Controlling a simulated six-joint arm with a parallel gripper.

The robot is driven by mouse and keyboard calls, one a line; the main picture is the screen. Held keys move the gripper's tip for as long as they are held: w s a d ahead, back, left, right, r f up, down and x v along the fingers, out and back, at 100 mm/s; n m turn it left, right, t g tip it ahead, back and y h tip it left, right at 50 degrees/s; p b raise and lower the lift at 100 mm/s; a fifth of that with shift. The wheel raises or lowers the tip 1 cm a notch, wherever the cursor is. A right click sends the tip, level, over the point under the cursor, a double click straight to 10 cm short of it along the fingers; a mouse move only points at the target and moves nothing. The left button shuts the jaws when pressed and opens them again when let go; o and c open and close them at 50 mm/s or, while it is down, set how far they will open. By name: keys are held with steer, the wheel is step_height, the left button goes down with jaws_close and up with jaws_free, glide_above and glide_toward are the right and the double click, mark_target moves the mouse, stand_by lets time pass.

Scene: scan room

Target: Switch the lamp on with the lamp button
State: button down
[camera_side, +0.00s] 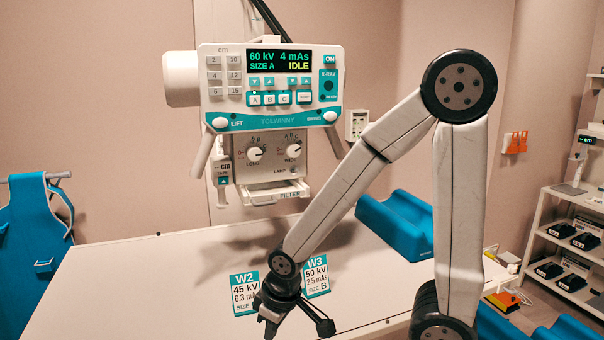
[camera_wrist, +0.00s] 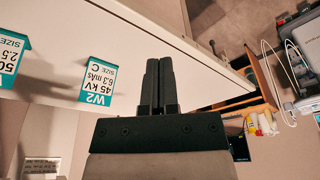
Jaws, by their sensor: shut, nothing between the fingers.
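The lamp button (camera_side: 295,170) is a small round button beside the LAMP label, low on the collimator box (camera_side: 268,160) under the control panel, in the side view. My gripper (camera_side: 271,330) hangs low over the white table, well below the button and apart from it. In the wrist view my gripper (camera_wrist: 159,62) shows two dark fingers closed together with nothing between them. The lamp button is not in the wrist view. I see no clear patch of lamp light on the table.
Cards W2 (camera_side: 245,293) and W3 (camera_side: 316,276) stand on the table (camera_side: 120,285) close to my gripper. The control panel (camera_side: 270,88) reads IDLE above two knobs. A filter tray (camera_side: 290,194) juts out below the button. A blue cushion (camera_side: 395,225) lies at the right.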

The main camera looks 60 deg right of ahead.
mark_target(294, 170)
steer(key=w+d+r+m+t+h, duration=0.1)
steer(key=d+r+m+t+h, duration=0.2)
steer(key=d+r+m, duration=1.7)
steer(key=d+t, duration=0.3)
steer(key=d, duration=0.1)
steer(key=shift+w+r+h, duration=0.2)
steer(key=shift+r+h, duration=0.1)
steer(key=shift+r, duration=0.1)
steer(key=shift+w+d, duration=0.1)
steer(key=shift+d, duration=0.05)
steer(key=w+d, duration=0.6)
steer(key=shift+w+d, duration=0.1)
stand_by(2.0)
steer(key=shift+w+d, duration=0.2)
